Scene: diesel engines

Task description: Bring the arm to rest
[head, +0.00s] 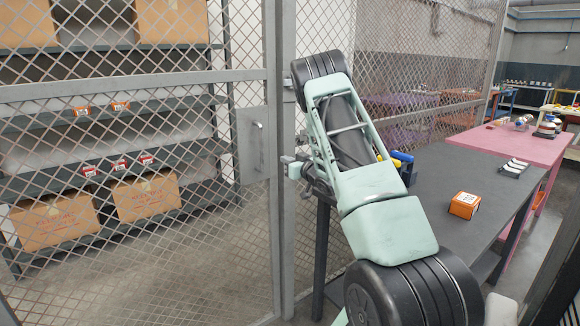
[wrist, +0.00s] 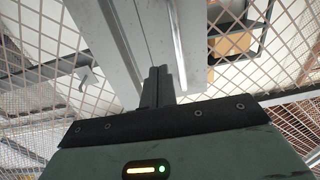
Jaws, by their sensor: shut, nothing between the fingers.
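My arm runs up from the bottom of the head view, green and black, and bends at a black joint in front of the wire mesh cage. My gripper (wrist: 158,72) shows in the wrist view with its two dark fingers together and nothing between them. It points at a grey metal post (wrist: 130,45) of the cage; I cannot tell whether it touches.
A dark table (head: 440,185) stands to the right with an orange box (head: 465,205) on it. A pink table (head: 525,143) is behind it. Behind the mesh door (head: 130,190), shelves hold cardboard boxes (head: 145,196). A lock plate (head: 252,145) is on the door.

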